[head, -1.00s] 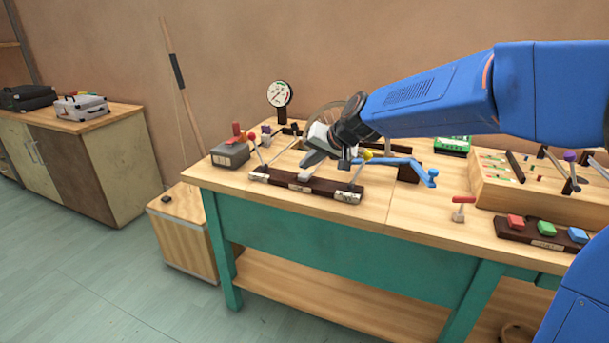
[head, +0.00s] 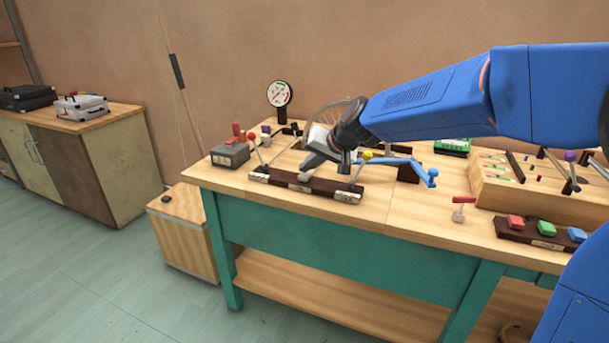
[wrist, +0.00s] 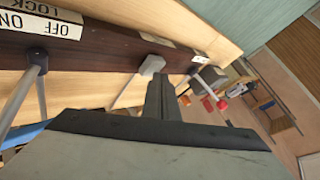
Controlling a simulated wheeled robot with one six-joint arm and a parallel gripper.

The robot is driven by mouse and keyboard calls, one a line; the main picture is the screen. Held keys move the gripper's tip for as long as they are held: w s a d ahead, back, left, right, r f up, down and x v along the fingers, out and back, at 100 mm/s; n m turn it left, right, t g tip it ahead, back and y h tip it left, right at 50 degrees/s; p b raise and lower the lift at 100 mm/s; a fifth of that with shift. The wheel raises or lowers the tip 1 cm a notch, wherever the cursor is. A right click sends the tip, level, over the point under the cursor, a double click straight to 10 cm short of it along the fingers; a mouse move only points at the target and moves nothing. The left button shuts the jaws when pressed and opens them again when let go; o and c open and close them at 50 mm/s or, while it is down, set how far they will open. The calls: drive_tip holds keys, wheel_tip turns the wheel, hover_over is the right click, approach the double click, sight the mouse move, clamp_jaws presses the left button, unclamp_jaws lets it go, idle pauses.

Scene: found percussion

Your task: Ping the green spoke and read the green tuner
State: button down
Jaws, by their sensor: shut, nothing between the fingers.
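My gripper (head: 309,163) is shut and empty, pointing down and left over the dark lever rail (head: 325,187) on the bench. In the wrist view the closed fingers (wrist: 162,98) hang beside a grey lever foot (wrist: 152,65) on that rail; I cannot tell whether they touch it. A spoked wheel (head: 350,107) stands behind my gripper, mostly hidden by it. I cannot make out a green spoke. A green-cased device (head: 452,146), perhaps the tuner, stands at the back of the bench beyond my arm. Its reading is too small to tell.
A round dial gauge (head: 279,94) stands at the back left. A red-knobbed lever (head: 252,137) and a yellow-knobbed lever (head: 367,155) rise from the rail. A blue crank (head: 410,167) lies to the right. A grey box (head: 230,155) sits left.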

sight(308, 175)
drive_tip(key=shift+f, duration=0.4)
idle(0.3)
drive_tip(key=shift+r, duration=1)
drive_tip(key=shift+r, duration=0.1)
drive_tip(key=shift+r, duration=2.4)
idle(1.3)
